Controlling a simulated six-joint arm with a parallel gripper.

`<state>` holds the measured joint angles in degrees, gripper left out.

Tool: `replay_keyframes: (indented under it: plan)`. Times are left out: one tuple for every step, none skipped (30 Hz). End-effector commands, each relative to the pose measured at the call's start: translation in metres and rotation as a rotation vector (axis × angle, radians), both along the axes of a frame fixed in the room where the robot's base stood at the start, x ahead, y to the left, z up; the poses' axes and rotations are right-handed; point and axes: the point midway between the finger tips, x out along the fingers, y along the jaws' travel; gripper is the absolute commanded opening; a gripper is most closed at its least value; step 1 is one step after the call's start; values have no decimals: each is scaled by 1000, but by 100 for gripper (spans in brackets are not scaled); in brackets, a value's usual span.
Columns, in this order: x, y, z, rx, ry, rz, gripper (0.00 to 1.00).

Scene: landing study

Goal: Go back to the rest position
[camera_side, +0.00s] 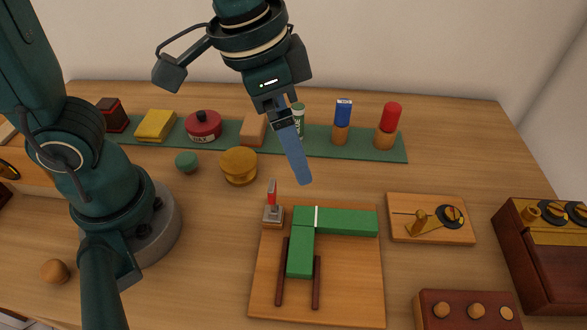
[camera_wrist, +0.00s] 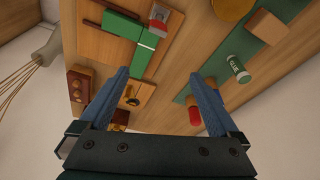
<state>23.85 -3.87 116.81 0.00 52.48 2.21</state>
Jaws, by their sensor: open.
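My gripper (camera_side: 303,180) hangs above the table, over the gap between the green mat and the wooden board with green blocks. In the side view its blue fingers overlap, so they look like one. In the wrist view my gripper (camera_wrist: 162,80) shows its two blue fingers well apart with nothing between them. It is open and empty. Its fingertips look clear of the table and of every object.
The board (camera_side: 350,285) carries green blocks (camera_side: 340,221) and a red-handled piece (camera_side: 272,195). A green mat (camera_side: 230,132) at the back holds several items, including a red pot (camera_side: 203,126). A round wooden block (camera_side: 239,165) stands left. A dark box (camera_side: 540,260) stands right.

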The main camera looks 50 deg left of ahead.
Motion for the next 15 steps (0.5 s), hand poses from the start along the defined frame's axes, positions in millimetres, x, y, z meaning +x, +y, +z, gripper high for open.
replay_keyframes:
  plan:
    - [0, 16, 11, -17, -41, 62, 97]
    - [-1, 24, 15, -24, -59, 94, 97]
    - [-4, 34, 20, -34, -85, 134, 97]
    - [-6, 41, 23, -39, -104, 165, 97]
    - [-8, 49, 26, -44, -123, 195, 97]
    - [-12, 58, 29, -50, -147, 235, 97]
    - [-15, 64, 31, -54, -163, 264, 97]
    - [-19, 70, 32, -57, -179, 290, 97]
    - [-23, 77, 33, -59, -199, 324, 97]
    - [-27, 81, 33, -62, -212, 348, 97]
    - [-30, 85, 32, -63, -225, 369, 97]
    - [-34, 90, 32, -65, -238, 393, 97]
    - [-37, 92, 30, -65, -245, 408, 97]
    - [-40, 94, 29, -65, -251, 421, 97]
    - [-43, 96, 27, -65, -257, 435, 97]
